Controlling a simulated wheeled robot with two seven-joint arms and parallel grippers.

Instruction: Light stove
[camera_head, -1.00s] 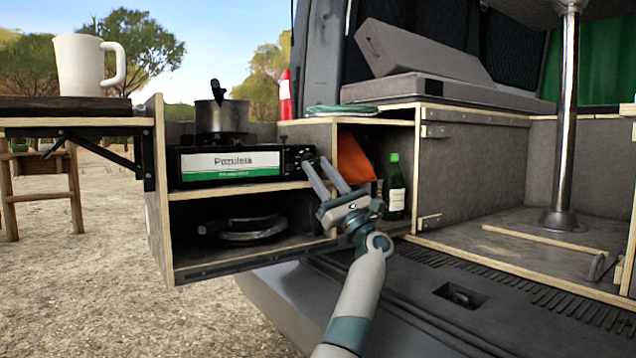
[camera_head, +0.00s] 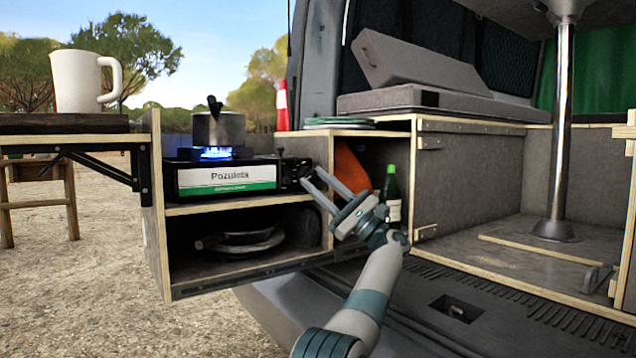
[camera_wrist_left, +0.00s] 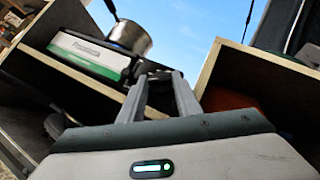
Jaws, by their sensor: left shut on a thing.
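The black camping stove (camera_head: 228,178), with a white and green "Pozuleta" front, sits on the upper shelf of the pull-out unit. A blue flame (camera_head: 213,153) burns on it under a metal pot (camera_head: 219,129). My left gripper (camera_head: 312,178) reaches the knob (camera_head: 305,168) at the stove's right end, its fingers shut on the knob. In the left wrist view the stove (camera_wrist_left: 88,53) and pot (camera_wrist_left: 130,37) are tilted, and the fingertips (camera_wrist_left: 157,80) meet the stove's end; the knob is mostly hidden there. My right gripper is out of view.
A white mug (camera_head: 80,80) stands on a board on the side table at left. Pans (camera_head: 240,240) lie on the lower shelf. A green bottle (camera_head: 391,195) and an orange item (camera_head: 350,168) are in the compartment right of the stove. Green plates (camera_head: 338,122) lie above it.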

